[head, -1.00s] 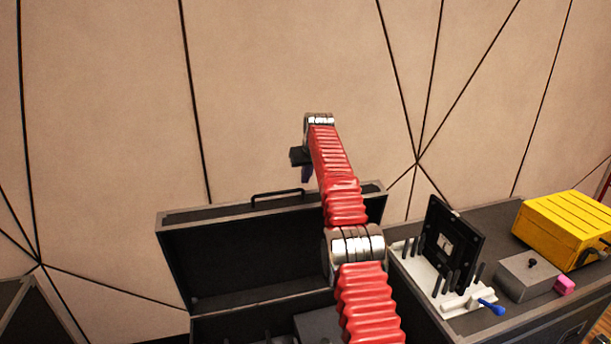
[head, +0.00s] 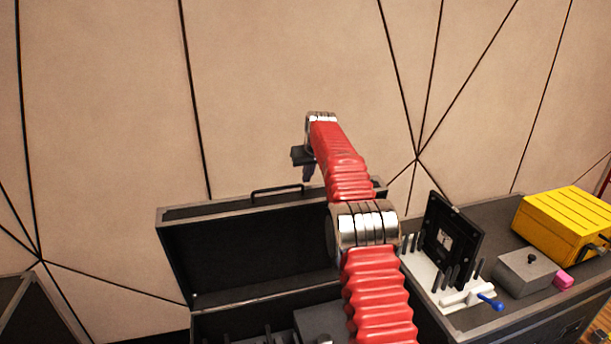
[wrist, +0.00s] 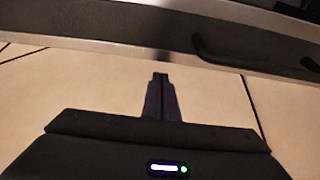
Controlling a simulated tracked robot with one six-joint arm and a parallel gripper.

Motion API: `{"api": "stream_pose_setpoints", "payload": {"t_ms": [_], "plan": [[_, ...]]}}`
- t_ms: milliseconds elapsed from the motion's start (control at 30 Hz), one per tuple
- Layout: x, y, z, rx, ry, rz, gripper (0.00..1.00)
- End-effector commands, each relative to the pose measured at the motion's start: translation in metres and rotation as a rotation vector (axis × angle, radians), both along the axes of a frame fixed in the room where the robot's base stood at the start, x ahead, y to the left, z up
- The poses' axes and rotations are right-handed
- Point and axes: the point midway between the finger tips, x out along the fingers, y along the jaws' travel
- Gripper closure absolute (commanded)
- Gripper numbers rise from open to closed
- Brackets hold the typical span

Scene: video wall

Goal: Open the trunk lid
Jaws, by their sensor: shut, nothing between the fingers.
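The black trunk lid (head: 255,248) with grey edges stands raised, its dark inner face toward me in the head view. Its handle (head: 277,190) shows at the top edge. The trunk body (head: 215,325) is open below, partly cut off by the frame. My gripper (head: 307,173) is beyond and just above the lid's top edge, pointing down. In the wrist view my gripper (wrist: 160,78) is shut and empty, with the lid (wrist: 110,36) and its handle (wrist: 225,58) ahead of the fingertips. My red arm hides the lid's right part.
A dark case top (head: 405,300) to the right bears a white fixture with a black panel (head: 450,240), a blue-tipped lever (head: 490,302), a grey box (head: 522,275), a pink block (head: 563,280) and a yellow box (head: 565,225). A panelled wall (head: 270,90) stands behind.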

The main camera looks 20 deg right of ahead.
Motion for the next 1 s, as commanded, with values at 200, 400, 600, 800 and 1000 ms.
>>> {"api": "stream_pose_setpoints", "payload": {"t_ms": [200,400,600,800,1000], "plan": [[-0.01,0.0,-0.001,0.0,0.001,0.0,1.0],[-0.018,0.0,-0.002,0.0,0.0,0.0,1.0],[-0.021,0.0,-0.004,0.0,0.0,-0.001,1.0],[-0.021,0.0,-0.004,0.0,0.0,0.0,1.0],[-0.021,0.0,-0.004,0.0,0.0,0.0,1.0]]}}
